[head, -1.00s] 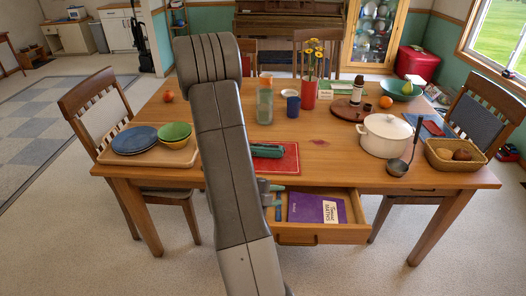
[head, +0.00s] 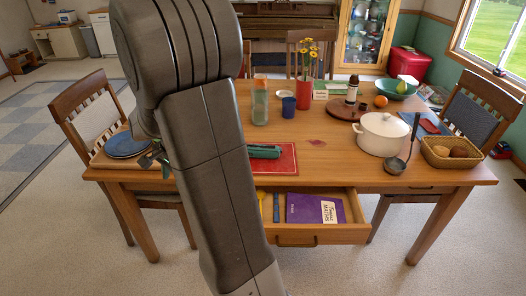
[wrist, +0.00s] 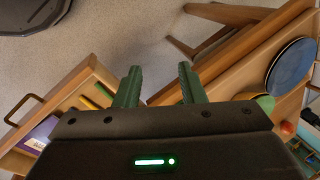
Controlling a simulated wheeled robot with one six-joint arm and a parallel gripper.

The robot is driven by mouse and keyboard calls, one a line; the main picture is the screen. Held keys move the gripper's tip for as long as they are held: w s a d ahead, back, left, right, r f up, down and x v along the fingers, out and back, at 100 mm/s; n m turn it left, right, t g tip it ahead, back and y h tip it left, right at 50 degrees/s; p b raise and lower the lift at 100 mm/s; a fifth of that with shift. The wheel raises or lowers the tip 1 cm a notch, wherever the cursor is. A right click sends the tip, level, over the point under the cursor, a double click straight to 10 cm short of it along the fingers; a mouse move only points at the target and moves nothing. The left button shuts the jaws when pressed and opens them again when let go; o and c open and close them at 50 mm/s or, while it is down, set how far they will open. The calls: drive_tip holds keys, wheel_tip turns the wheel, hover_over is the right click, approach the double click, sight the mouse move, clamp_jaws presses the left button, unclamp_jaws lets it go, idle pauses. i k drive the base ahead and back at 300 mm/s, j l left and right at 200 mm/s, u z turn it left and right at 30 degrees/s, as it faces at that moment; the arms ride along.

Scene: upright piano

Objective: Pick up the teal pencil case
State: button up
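The teal pencil case (head: 264,152) lies on a red mat (head: 288,162) near the table's front edge, just right of my arm in the head view. My arm partly hides the mat. My gripper (head: 154,160) is left of the case, by the wooden tray at the table's front left. In the wrist view my gripper (wrist: 158,84) has its two fingers apart with nothing between them, over the floor in front of the table edge. I cannot make out the pencil case in the wrist view.
The open drawer (head: 320,235) juts out below the mat, holding a purple book (head: 313,208). A blue plate (head: 126,145) is on the tray. A white pot (head: 383,135), a ladle and a bread basket (head: 456,153) stand at right. A glass jar (head: 260,107) stands behind the case.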

sight(255, 150)
drive_tip(key=i+j+z, duration=0.2)
drive_tip(key=j+z, duration=0.25)
drive_tip(key=i+j+z, duration=0.15)
drive_tip(key=j+z, duration=0.3)
drive_tip(key=i+j+z, duration=0.1)
drive_tip(key=j+z, duration=0.25)
drive_tip(key=z, duration=0.15)
drive_tip(key=j+z, duration=0.45)
drive_tip(key=k+j+z, duration=0.1)
drive_tip(key=j+z, duration=0.35)
